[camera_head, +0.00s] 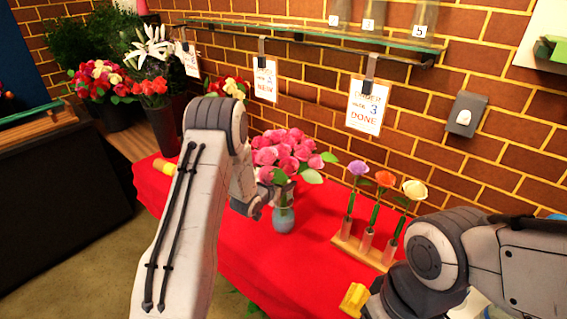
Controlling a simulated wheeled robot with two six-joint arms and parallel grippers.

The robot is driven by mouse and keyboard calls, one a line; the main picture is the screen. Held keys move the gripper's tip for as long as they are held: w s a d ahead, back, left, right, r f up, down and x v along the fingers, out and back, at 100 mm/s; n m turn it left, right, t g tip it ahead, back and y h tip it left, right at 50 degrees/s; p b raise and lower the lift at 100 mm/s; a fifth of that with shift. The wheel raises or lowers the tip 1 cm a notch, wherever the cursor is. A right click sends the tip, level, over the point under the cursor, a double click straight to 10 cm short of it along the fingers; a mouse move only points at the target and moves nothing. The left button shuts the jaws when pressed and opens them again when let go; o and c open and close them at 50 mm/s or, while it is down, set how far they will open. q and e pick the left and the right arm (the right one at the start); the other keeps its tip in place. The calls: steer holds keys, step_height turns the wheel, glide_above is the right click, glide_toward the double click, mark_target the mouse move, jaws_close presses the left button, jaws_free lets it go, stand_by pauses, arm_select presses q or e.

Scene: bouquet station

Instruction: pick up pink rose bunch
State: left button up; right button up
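The pink rose bunch (288,152) stands upright above the red-covered table, with green leaves at its right. Its stems go down into a small blue-grey vase (284,221). My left gripper (272,197) is at the stems, just below the blooms and above the vase. My own wrist partly hides its fingers, so I cannot tell whether they are open or closed around the stems. My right arm comes in at the lower right; its gripper does not clearly show.
A wooden rack (364,251) holds purple, orange and cream single flowers right of the vase. A yellow object (354,299) lies near my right arm. Mixed bouquets (103,80) and white lilies (151,46) stand back left. Tags and a glass shelf (300,37) are along the brick wall.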

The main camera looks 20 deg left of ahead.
arm_select(q)
steer(key=shift+w, duration=0.1)
jaws_close()
steer(key=shift+r, duration=0.1)
